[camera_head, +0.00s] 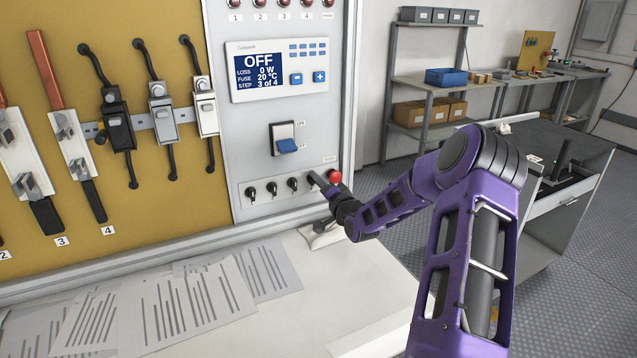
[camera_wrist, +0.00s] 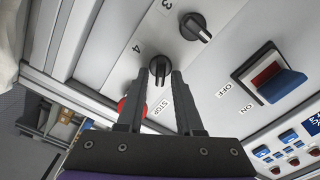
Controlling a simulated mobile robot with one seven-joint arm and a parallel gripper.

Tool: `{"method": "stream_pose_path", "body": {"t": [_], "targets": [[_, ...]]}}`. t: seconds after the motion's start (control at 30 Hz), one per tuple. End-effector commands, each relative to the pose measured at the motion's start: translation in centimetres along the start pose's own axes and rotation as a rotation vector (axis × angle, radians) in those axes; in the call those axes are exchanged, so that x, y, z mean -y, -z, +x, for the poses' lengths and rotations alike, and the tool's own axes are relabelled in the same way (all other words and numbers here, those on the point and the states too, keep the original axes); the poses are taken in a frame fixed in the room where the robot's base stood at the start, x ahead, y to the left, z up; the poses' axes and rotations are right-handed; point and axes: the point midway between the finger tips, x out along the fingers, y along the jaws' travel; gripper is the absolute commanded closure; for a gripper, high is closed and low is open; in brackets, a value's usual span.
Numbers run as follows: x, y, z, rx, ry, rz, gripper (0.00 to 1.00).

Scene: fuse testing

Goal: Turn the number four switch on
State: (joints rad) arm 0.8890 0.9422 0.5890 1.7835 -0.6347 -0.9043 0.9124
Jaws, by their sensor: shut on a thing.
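The number four switch is a black rotary knob (camera_wrist: 159,76), beside the printed "4" in the wrist view. My gripper (camera_wrist: 160,74) is shut on it, one finger on each side. The fingers cover much of the knob, so I cannot tell its exact angle. In the head view my gripper (camera_head: 316,179) is at the right end of the knob row on the grey panel (camera_head: 262,120) and hides this knob. The number three knob (camera_wrist: 195,27) is next to it, free of the fingers. The display (camera_head: 259,70) reads OFF.
A red stop button (camera_head: 334,176) is close beside the gripper; it also shows partly behind a finger in the wrist view. A large rocker switch (camera_head: 285,139) is above the knobs. Numbered fuse holders (camera_head: 68,140) hang at left. Papers (camera_head: 185,305) lie on the white bench.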

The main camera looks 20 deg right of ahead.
Motion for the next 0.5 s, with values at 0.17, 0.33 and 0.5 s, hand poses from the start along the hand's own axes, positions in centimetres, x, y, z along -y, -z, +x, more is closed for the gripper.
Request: {"method": "stream_pose_path", "body": {"t": [0.17, 0.33, 0.5], "targets": [[-0.09, -0.08, -0.02, 0.002, -0.001, 0.036, 1.0], [-0.09, -0.09, -0.02, 0.002, -0.001, 0.047, 1.0], [-0.09, -0.08, -0.02, 0.001, -0.001, 0.047, 1.0]]}}
